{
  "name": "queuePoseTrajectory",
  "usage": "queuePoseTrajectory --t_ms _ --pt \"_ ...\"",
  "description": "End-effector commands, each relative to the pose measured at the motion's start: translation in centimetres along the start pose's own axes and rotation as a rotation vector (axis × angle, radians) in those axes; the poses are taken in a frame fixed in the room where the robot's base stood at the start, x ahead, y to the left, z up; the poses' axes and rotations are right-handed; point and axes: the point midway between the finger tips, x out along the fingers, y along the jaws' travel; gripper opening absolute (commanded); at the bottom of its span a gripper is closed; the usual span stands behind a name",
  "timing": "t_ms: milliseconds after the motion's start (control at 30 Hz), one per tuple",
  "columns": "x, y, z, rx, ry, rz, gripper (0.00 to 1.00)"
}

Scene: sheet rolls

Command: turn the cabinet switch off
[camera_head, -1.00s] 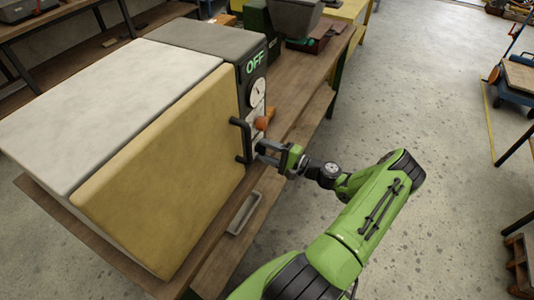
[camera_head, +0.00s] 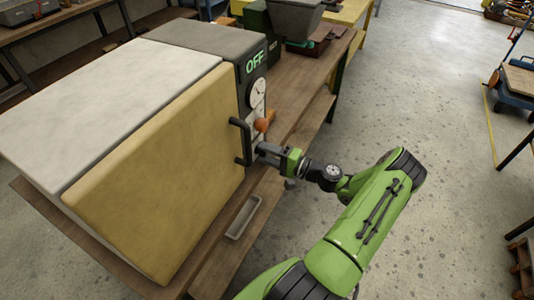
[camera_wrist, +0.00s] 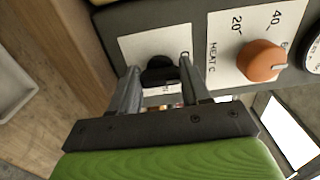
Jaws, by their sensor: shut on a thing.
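The cabinet (camera_head: 150,170) has a pale top, a yellow door and a dark control panel at its right end. A green "OFF" shows on the panel (camera_head: 243,84). A small black switch (camera_wrist: 158,70) sits on a white plate low on the panel in the wrist view. My gripper (camera_head: 262,149) reaches the panel below the orange knob. In the wrist view my gripper (camera_wrist: 159,82) has its fingers on either side of the switch, shut on it. The switch is hidden by the fingers in the head view, and its exact setting cannot be told.
An orange heat knob (camera_wrist: 262,62) is beside the switch plate, with a round dial (camera_head: 258,92) above it. A black door handle (camera_head: 238,142) stands out close to my fingers. A wooden bench (camera_head: 300,85) carries the cabinet. Floor to the right is open.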

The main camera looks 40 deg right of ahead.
Motion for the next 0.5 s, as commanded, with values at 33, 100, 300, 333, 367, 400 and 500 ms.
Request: queuePoseTrajectory --t_ms 33,100,300,333,367,400,500 --pt "-0.05 0.17 0.04 0.003 -0.001 0.004 0.16" --pt "-0.05 0.18 0.04 0.003 -0.001 0.005 0.51" --pt "-0.03 0.1 0.02 0.002 0.0 0.003 0.72" --pt "-0.02 0.1 0.02 0.002 0.0 0.002 0.72" --pt "-0.02 0.09 0.02 0.002 0.0 0.002 0.72" --pt "-0.02 0.08 0.02 0.002 0.0 0.002 0.72" --pt "-0.08 0.06 0.0 0.002 0.0 0.002 0.72"
